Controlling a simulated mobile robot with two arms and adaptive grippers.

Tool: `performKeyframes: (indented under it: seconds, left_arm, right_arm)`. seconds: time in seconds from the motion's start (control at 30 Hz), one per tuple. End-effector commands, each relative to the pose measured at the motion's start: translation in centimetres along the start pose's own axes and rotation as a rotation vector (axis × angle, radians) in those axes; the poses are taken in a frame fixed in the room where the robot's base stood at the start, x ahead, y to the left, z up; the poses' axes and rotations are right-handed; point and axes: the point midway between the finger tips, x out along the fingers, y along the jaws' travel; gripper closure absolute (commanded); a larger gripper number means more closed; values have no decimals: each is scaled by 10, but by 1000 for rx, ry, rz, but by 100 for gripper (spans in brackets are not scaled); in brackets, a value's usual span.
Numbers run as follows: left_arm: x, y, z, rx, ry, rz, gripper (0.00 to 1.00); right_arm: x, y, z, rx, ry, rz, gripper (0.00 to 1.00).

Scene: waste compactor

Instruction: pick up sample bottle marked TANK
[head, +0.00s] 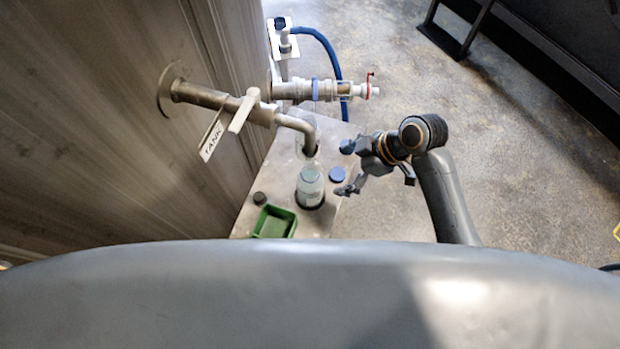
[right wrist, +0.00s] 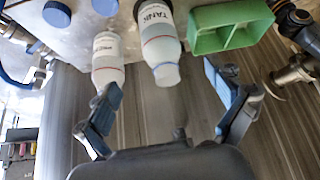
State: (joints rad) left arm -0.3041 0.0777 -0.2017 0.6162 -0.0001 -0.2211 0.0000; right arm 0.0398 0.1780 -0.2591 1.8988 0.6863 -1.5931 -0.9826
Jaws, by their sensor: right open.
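My right gripper (head: 345,168) is open and empty to the right of that bottle. In the right wrist view, its fingers (right wrist: 162,86) are spread, with the TANK bottle's cap between them in the picture; I see no contact. My left gripper is not in view.
A second labelled bottle (right wrist: 108,62) is beside the TANK bottle. A green tray (head: 273,223) lies on the metal stand (head: 325,214). A valve pipe with a TANK tag (head: 211,141) juts from the wall over the stand's back.

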Motion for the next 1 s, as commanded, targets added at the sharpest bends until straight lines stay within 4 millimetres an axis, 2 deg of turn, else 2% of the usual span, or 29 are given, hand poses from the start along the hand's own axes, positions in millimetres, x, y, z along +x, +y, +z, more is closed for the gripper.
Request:
performKeyframes:
  seconds: [0.07, 0.4, 0.73, 1.0]
  left_arm:
    - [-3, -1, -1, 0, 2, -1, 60]
    - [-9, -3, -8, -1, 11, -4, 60]
    - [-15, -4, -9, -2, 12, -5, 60]
    - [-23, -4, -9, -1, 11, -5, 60]
  right_arm:
    - [1, -2, -6, -26, 5, -11, 7]
    - [65, -3, -6, -26, 6, -12, 7]
    - [90, -2, -9, -25, 5, -11, 7]
    - [125, 0, -11, -25, 4, -10, 7]
